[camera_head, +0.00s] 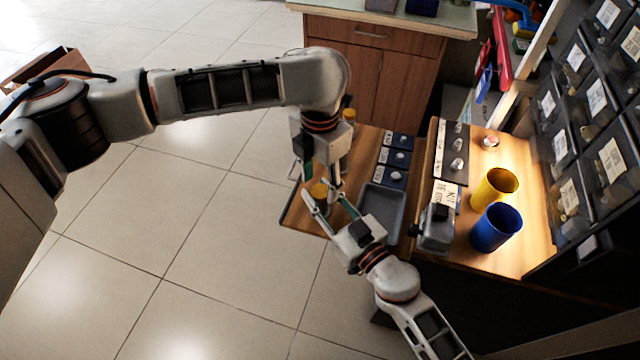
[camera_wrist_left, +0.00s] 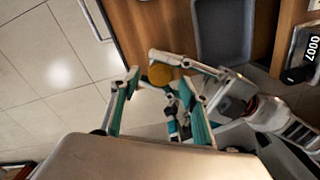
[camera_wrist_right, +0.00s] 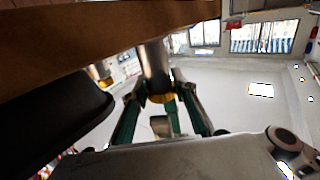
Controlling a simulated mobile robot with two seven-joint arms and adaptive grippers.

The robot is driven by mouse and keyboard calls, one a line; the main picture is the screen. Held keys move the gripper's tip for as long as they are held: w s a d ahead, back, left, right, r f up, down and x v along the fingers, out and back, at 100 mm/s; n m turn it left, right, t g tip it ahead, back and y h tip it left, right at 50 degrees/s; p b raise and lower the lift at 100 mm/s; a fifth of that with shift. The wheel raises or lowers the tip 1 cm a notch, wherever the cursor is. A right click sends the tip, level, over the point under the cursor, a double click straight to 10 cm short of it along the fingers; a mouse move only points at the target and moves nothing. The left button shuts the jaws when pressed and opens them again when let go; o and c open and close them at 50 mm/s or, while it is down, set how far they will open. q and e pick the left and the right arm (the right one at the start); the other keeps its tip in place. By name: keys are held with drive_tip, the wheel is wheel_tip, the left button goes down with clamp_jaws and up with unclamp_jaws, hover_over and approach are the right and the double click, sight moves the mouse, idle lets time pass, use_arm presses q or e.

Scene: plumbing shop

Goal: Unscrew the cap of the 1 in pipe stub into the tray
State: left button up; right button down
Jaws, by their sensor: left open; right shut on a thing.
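A yellow cap (camera_head: 319,194) shows at the left end of the wooden bench. In the right wrist view a grey metal pipe stub (camera_wrist_right: 155,62) carries the yellow cap (camera_wrist_right: 160,97) on its end. My right gripper (camera_wrist_right: 157,92) is shut on the cap, one finger on each side. My left gripper (camera_head: 322,176) is open, close by the cap; in the left wrist view the cap (camera_wrist_left: 163,74) appears between its spread fingers, and I cannot tell whether they touch. The grey tray (camera_head: 389,203) lies on the bench just right of the grippers; its inside looks empty.
Small labelled blocks (camera_head: 397,158) stand behind the tray. A grey device (camera_head: 437,230), a yellow cup (camera_head: 492,188) and a blue cup (camera_head: 495,228) stand on the bench to the right. Labelled bins (camera_head: 590,120) line the right side. Open floor (camera_head: 200,250) lies to the left.

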use_arm(q)
wheel_tip(320, 180, up, 3)
drive_tip(key=shift+f, duration=0.15)
drive_tip(key=shift+c, duration=0.5)
wheel_tip(320, 180, up, 3)
drive_tip(key=m, duration=0.3)
drive_tip(key=shift+f, duration=3.85)
drive_tip(key=c, duration=1.1)
drive_tip(key=shift+n, duration=1.5)
drive_tip(key=o, duration=1.2)
